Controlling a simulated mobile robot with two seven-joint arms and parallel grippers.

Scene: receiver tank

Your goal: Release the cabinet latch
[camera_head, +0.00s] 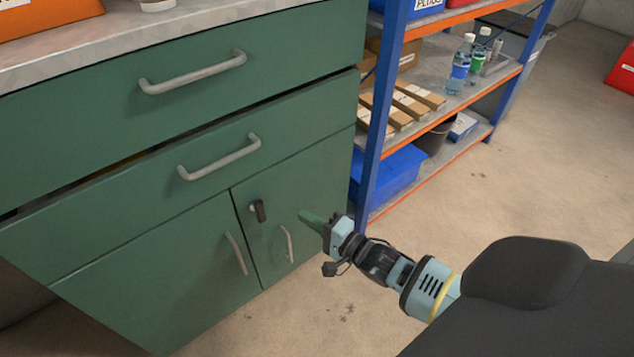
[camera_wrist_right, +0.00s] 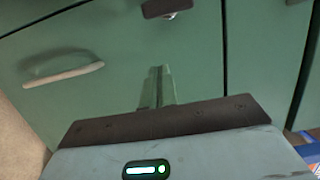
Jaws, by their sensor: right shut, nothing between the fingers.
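The green cabinet (camera_head: 160,275) has a small black latch (camera_head: 258,210) on its right-hand lower door, above that door's grey handle (camera_head: 287,245). The latch appears upright in the head view. My right gripper (camera_head: 306,216) is shut and empty, in front of the right part of this door, to the right of the latch and apart from it. In the right wrist view the shut fingers (camera_wrist_right: 158,82) point at the green door. My left gripper is not in view.
The left lower door has its own handle (camera_head: 236,253). Two drawers with handles (camera_head: 193,73) sit above, with a dark gap between them. A blue-and-orange shelf rack (camera_head: 380,120) with boxes and bottles stands right of the cabinet. The floor (camera_head: 555,150) beyond it is mostly clear.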

